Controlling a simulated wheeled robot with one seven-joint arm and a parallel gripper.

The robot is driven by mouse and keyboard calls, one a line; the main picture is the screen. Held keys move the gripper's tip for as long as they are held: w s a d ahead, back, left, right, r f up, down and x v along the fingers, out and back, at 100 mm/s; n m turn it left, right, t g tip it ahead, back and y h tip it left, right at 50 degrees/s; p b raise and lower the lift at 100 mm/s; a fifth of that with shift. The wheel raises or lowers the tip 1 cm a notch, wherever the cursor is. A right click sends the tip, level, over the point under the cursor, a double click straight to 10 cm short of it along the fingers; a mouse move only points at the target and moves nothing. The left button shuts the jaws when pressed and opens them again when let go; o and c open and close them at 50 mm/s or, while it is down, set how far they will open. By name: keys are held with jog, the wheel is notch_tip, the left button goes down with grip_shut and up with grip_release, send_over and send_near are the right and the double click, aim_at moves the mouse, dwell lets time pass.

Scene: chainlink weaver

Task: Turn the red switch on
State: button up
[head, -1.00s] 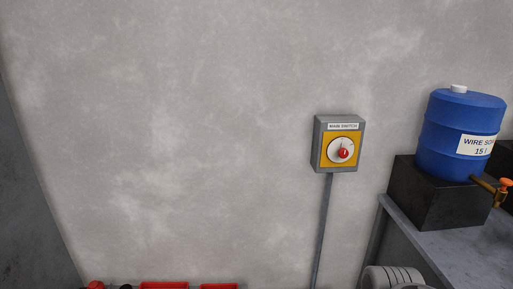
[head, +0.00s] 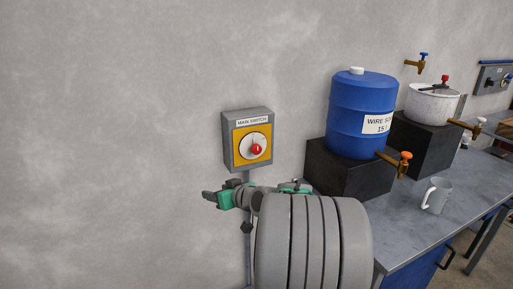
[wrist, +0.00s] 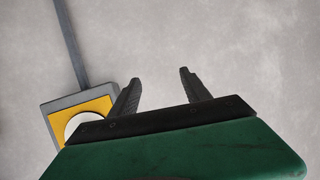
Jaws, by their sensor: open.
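The red switch (head: 257,149) is a round red knob on a white dial (head: 245,142). The dial sits on the yellow plate of a grey wall box (head: 232,151) labelled MAIN SWITCH. My gripper (head: 218,190) is just below the box in the head view, apart from the knob. In the wrist view my gripper (wrist: 160,79) is open with nothing between its two dark fingers. There the yellow plate (wrist: 98,103) and part of the white dial (wrist: 80,122) show at the left, beside the left finger. The red knob is hidden there behind the green gripper body.
A grey pipe (wrist: 69,43) runs from the box along the wall. To the right, a blue barrel (head: 361,100) stands on a black block (head: 345,170) on a grey workbench (head: 400,240), with a mug (head: 437,196). The wall left of the box is bare.

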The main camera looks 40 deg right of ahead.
jog(key=s+d+r+m+t+h, duration=0.1)
jog(key=d+r+m+t+h, duration=0.15)
jog(key=d, duration=0.75)
jog(key=m+t+h, duration=0.1)
jog(key=t+h, duration=0.1)
send_near(258, 150)
jog(key=w, duration=0.1)
jog(key=p+x, duration=0.3)
jog(key=x, duration=0.4)
jog(key=shift+w+d, duration=0.15)
jog(key=shift+w, duration=0.1)
jog(key=shift+c, duration=0.3)
grip_shut()
